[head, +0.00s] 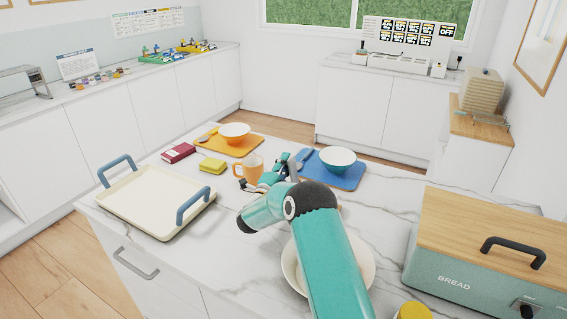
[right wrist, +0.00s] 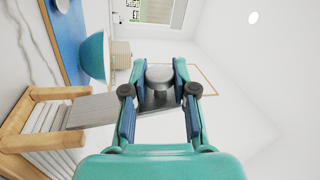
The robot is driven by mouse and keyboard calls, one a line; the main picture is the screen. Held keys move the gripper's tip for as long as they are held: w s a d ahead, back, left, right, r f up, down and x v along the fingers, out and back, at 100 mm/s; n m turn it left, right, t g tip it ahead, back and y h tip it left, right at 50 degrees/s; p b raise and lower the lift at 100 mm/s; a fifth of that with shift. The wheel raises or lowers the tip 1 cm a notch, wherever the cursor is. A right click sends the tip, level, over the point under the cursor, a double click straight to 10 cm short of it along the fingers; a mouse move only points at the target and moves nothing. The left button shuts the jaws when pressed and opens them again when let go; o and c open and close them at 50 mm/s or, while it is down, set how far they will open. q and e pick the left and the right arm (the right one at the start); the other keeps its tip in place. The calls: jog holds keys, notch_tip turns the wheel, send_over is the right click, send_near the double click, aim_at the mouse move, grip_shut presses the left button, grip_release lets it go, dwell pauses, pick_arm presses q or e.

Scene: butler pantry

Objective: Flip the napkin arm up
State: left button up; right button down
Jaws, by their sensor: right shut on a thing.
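The napkin holder shows in the right wrist view as a pale wooden frame (right wrist: 45,94) with a stack of white napkins (right wrist: 45,122). Its flat grey napkin arm (right wrist: 95,108) reaches from the frame away from the counter, so it looks raised, and carries a round grey knob (right wrist: 160,77). My right gripper (right wrist: 159,70) has its two fingers shut on this knob, one on each side. In the head view my right gripper (head: 287,168) is over the island's middle, and my arm hides most of the holder. My left gripper is not in view.
A blue mat (head: 351,179) with a teal bowl (head: 338,160) lies just beyond my gripper. An orange mug (head: 247,168) stands close on the left. A plate (head: 368,262) is under my arm; a bread box (head: 440,250) stands right, a tray (head: 150,222) left.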

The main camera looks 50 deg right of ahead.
jog(key=shift+w, duration=0.15)
jog(key=c, duration=1.3)
grip_release()
jog(key=shift+c, duration=0.2)
jog(key=o, duration=0.4)
jog(key=shift+w+f, duration=0.15)
jog(key=shift+w, duration=0.05)
jog(key=shift+o, duration=0.2)
jog(key=shift+s, duration=0.15)
jog(key=shift+a, duration=0.1)
jog(key=v, duration=1.2)
